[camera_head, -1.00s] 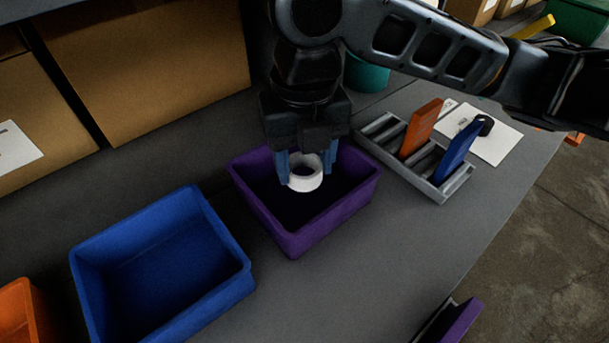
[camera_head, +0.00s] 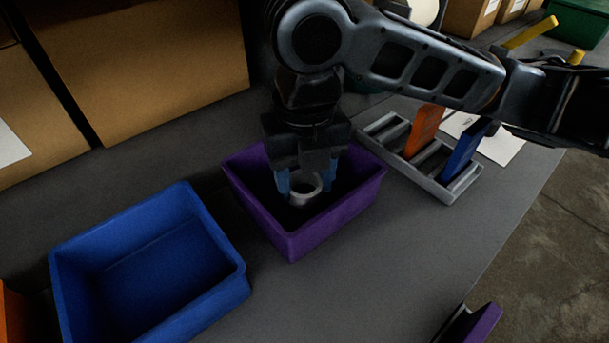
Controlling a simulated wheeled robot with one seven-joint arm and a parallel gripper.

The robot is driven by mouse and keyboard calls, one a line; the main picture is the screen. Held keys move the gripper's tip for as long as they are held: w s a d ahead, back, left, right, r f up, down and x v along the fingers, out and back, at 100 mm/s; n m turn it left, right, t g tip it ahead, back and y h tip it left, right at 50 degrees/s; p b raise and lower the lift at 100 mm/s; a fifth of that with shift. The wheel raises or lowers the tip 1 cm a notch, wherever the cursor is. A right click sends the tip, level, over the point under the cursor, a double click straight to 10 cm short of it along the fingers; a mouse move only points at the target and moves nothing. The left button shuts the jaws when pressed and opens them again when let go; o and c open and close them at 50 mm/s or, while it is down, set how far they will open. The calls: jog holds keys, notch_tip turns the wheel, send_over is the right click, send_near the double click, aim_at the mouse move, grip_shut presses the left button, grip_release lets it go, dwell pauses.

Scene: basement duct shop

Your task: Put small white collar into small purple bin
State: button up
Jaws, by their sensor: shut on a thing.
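The small white collar (camera_head: 303,198) is a short white ring. It is between the blue fingertips of my gripper (camera_head: 305,184), which is shut on it. My gripper points down into the small purple bin (camera_head: 293,246), and the collar is inside the bin's walls, below the rim. The bin stands on the grey bench. Whether the collar touches the bin floor cannot be told. The gripper body hides part of the bin's back wall.
A blue bin (camera_head: 150,281) stands to the left. A grey rack (camera_head: 463,187) with an orange plate (camera_head: 424,131) and a blue plate (camera_head: 463,152) is close on the right. Cardboard boxes (camera_head: 150,70) line the back. Bench in front of the purple bin is clear.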

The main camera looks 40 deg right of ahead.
jog(key=o, duration=1)
jog(key=shift+a+f, duration=0.1)
notch_tip(320, 180, up, 13)
jog(key=p, duration=1)
jog(key=shift+s, duration=0.1)
